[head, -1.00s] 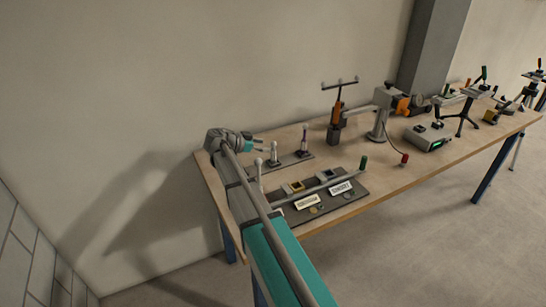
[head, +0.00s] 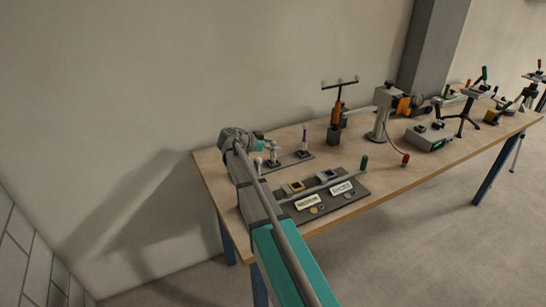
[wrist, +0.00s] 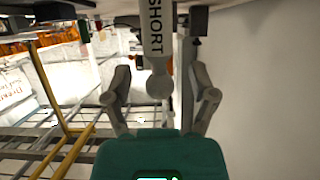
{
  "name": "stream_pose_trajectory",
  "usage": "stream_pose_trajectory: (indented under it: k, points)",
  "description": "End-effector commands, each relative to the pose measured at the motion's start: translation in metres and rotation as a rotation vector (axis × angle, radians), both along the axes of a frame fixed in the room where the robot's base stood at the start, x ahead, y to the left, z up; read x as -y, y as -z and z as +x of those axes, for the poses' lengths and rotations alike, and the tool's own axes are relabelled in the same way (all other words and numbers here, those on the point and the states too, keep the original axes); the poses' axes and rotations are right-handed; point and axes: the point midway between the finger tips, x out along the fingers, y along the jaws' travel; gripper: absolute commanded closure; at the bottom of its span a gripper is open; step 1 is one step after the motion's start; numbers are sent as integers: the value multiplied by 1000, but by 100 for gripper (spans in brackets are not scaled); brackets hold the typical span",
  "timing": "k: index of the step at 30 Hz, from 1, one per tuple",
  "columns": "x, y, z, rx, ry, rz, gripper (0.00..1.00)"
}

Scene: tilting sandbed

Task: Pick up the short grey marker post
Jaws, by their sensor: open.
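The short grey marker post (wrist: 157,40), labelled SHORT, has a ball end. In the wrist view it stands between the spread fingers of my gripper (wrist: 160,78), with gaps visible on both sides. In the head view my gripper (head: 270,146) reaches in from the left at the post in the middle of the row (head: 274,157), which appears to be the same one. My gripper is open and holds nothing. My arm partly hides the near end of the row.
A taller post (head: 304,138) stands to the right on the same dark base. A front post (head: 258,164) is partly behind my arm. A dark board with labels (head: 355,197) lies nearer the table's front edge. The orange-handled stand (head: 336,125) is farther right.

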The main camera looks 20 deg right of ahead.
Motion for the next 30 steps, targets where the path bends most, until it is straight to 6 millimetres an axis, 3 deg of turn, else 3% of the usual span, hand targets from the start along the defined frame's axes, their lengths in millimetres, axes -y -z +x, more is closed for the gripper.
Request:
stream_pose_trajectory:
  k: [13,25,30]
  points:
    - [-1,0,0,0,0,0,26]
    - [-1,0,0,0,0,0,98]
    - [-1,0,0,0,0,0,100]
